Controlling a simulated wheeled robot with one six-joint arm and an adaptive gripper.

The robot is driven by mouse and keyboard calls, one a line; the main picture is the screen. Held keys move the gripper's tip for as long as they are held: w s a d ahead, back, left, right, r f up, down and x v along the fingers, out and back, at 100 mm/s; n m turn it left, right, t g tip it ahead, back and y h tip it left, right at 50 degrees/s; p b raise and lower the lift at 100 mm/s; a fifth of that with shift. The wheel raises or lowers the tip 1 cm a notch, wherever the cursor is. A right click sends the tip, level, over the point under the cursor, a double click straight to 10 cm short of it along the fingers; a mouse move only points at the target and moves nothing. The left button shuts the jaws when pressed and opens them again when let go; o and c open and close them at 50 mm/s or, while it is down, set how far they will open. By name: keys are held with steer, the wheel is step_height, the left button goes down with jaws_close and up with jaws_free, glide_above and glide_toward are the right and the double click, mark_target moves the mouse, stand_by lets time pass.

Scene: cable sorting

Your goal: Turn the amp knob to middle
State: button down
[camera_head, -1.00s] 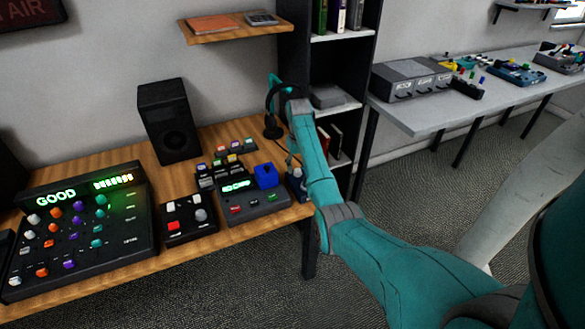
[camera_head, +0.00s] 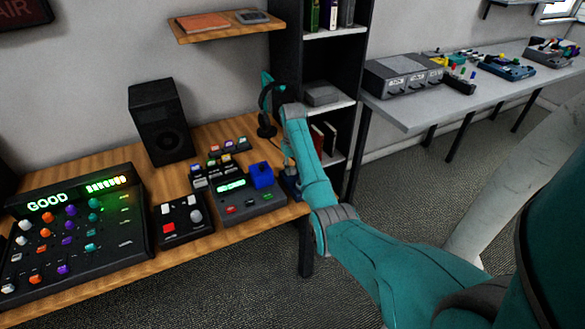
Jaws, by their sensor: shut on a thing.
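At the right end of the wooden desk, partly behind my teal forearm, a small dark blue-grey box (camera_head: 290,184) shows. It may be the amp, but its knob cannot be made out. My forearm rises from the lower right to my wrist, which bends over above the desk end. My gripper's fingertips cannot be made out behind the forearm, so their hold is not visible. Black headphones (camera_head: 266,128) appear to hang beside the wrist, with a thin cable running down toward the small box.
A grey console with a blue block (camera_head: 262,175), a small black panel (camera_head: 180,221), a mixer (camera_head: 75,230) reading GOOD and a speaker (camera_head: 161,122) stand on the desk (camera_head: 215,138). A shelf unit (camera_head: 343,112) is behind my wrist. A grey table (camera_head: 420,113) holds other devices.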

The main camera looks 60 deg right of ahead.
steer(key=shift+m, duration=0.3)
steer(key=m, duration=0.3)
steer(key=shift+m, duration=0.3)
steer(key=m, duration=0.4)
steer(key=shift+m, duration=0.3)
steer(key=m, duration=0.8)
steer(key=shift+m, duration=0.6)
steer(key=c, duration=0.9)
jaws_free()
steer(key=shift+o, duration=0.2)
